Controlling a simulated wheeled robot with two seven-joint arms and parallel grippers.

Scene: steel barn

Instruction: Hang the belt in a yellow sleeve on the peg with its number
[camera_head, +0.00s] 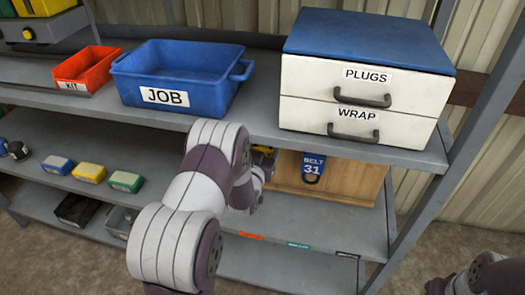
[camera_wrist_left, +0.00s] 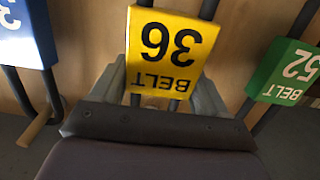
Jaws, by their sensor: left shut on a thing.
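The belt in a yellow sleeve, marked BELT 36 (camera_wrist_left: 165,45), shows upside down in the left wrist view. My left gripper (camera_wrist_left: 160,88) is shut on it, one finger on each side of the sleeve. In the head view my arm hides most of that gripper, and only a bit of the yellow sleeve (camera_head: 263,149) shows. A blue sleeve marked BELT 31 (camera_head: 312,166) hangs in front of the wooden board (camera_head: 345,184). A green sleeve marked 52 (camera_wrist_left: 291,70) is right of the yellow one in the wrist view. Peg numbers cannot be read.
A blue JOB bin (camera_head: 175,75), a red KIT bin (camera_head: 85,70) and a drawer cabinet (camera_head: 362,95) stand on the shelf above. A brown rod (camera_wrist_left: 36,128) shows below the blue sleeve in the wrist view. Several small boxes (camera_head: 89,172) sit at the left.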

